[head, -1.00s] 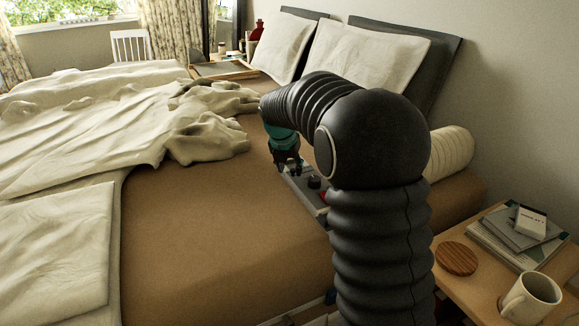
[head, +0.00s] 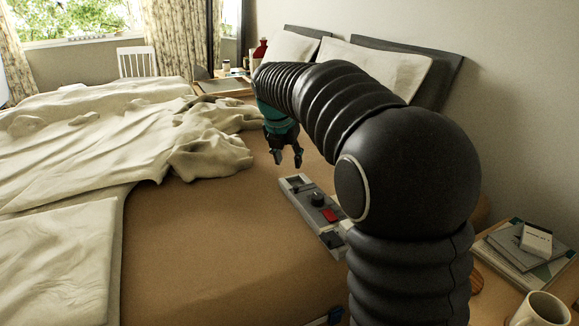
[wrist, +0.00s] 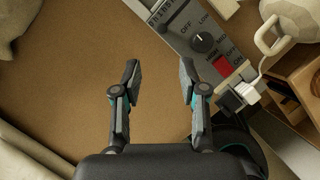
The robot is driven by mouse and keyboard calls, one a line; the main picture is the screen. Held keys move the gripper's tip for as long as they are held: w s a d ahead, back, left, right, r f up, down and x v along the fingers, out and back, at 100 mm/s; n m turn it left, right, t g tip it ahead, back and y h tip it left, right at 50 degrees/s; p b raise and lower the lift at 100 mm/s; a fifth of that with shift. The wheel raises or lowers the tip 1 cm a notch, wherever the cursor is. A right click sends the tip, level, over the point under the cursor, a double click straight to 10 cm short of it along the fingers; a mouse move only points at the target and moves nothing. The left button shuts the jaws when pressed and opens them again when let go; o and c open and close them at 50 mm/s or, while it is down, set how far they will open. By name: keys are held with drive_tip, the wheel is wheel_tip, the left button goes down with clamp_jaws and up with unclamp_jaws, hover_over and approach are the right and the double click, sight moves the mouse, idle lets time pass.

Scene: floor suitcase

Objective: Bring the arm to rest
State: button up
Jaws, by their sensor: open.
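My gripper (head: 287,158) is open and empty, above the brown bed surface. In the wrist view its two fingers (wrist: 158,85) stand well apart with only the bed cover between and below them. A grey control panel (head: 298,186) lies on the bed just below and to the right of the gripper in the head view. It has a black knob (wrist: 203,42) and a red switch (wrist: 222,66). OFF, LOW and HIGH are printed around the knob. My arm hides part of the panel's right side in the head view.
A rumpled cream blanket (head: 190,140) covers the bed's left side. Pillows (head: 385,72) lean at the headboard. A nightstand with books (head: 505,255) and a mug (head: 540,310) stands at the right. The brown bed surface (head: 220,240) in front is clear.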

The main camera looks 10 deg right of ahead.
drive_tip(key=shift+s+r, duration=0.1)
drive_tip(key=shift+r, duration=0.1)
drive_tip(key=s+f+m+y, duration=0.1)
drive_tip(key=s+f+m, duration=0.65)
drive_tip(key=m, duration=1.05)
drive_tip(key=s+d+m+t+y, duration=0.1)
drive_tip(key=s+m, duration=1)
drive_tip(key=s, duration=1.6)
drive_tip(key=shift+s+d+r+m+t, duration=0.15)
drive_tip(key=shift+d+r+m+t, duration=0.15)
drive_tip(key=shift+d+t, duration=0.1)
